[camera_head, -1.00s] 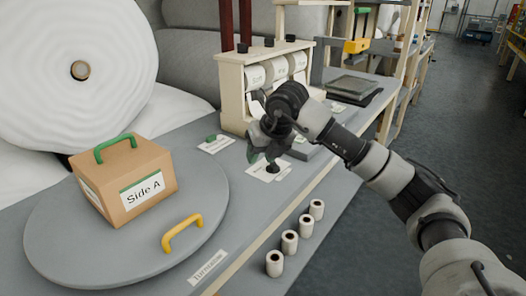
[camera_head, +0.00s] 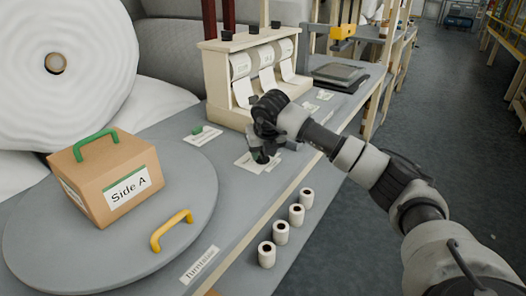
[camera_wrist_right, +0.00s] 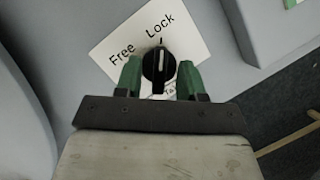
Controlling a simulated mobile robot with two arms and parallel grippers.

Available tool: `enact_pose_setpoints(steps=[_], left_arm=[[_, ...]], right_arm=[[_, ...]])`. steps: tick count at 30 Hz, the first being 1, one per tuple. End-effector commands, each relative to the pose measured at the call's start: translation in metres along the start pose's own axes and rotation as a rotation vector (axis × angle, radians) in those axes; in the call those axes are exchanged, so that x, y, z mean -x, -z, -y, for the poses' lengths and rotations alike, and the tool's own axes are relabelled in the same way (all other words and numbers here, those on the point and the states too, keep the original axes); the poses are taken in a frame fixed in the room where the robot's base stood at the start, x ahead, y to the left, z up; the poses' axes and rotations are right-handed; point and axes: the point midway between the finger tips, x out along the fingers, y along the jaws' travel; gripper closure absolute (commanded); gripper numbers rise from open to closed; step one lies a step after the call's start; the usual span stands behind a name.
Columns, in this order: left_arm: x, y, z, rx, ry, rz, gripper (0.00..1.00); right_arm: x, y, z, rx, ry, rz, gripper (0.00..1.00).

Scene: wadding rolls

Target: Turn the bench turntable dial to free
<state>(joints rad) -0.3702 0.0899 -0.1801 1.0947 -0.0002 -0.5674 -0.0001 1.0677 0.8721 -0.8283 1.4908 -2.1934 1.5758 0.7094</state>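The dial (camera_wrist_right: 158,66) is a black knob with a pale line, on a white card (camera_wrist_right: 115,45) printed "Free" at left and "Lock" at right. In the right wrist view my right gripper (camera_wrist_right: 160,76) straddles the dial, one green fingertip on each side. The fingers look slightly apart from the knob, though contact is hard to judge. In the head view the right gripper (camera_head: 262,156) is low over the card (camera_head: 246,163) and hides the dial. The grey turntable (camera_head: 205,190) carries a cardboard box (camera_head: 100,190) marked "Side A". My left gripper is not in view.
A yellow handle (camera_head: 171,230) stands on the turntable and a green one (camera_head: 97,145) on the box. Several small white rolls (camera_head: 281,233) line the bench front. A cream dispenser rack (camera_head: 216,85) stands behind the gripper. A large white roll (camera_head: 110,60) is at back left.

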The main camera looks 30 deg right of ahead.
Motion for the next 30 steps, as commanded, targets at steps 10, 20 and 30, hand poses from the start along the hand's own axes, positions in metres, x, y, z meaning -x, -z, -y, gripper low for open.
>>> enact_pose_setpoints(steps=[10,20,30], left_arm=[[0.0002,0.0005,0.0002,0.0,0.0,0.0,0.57],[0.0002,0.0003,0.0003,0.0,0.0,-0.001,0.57],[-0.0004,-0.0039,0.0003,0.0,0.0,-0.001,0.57]], right_arm=[[-0.0016,0.0001,-0.0002,0.0,-0.001,0.0,0.71],[-0.0013,0.0001,-0.0001,0.001,-0.001,0.0,1.0],[-0.0009,-0.0003,0.001,0.08,-0.034,0.0,1.0]])
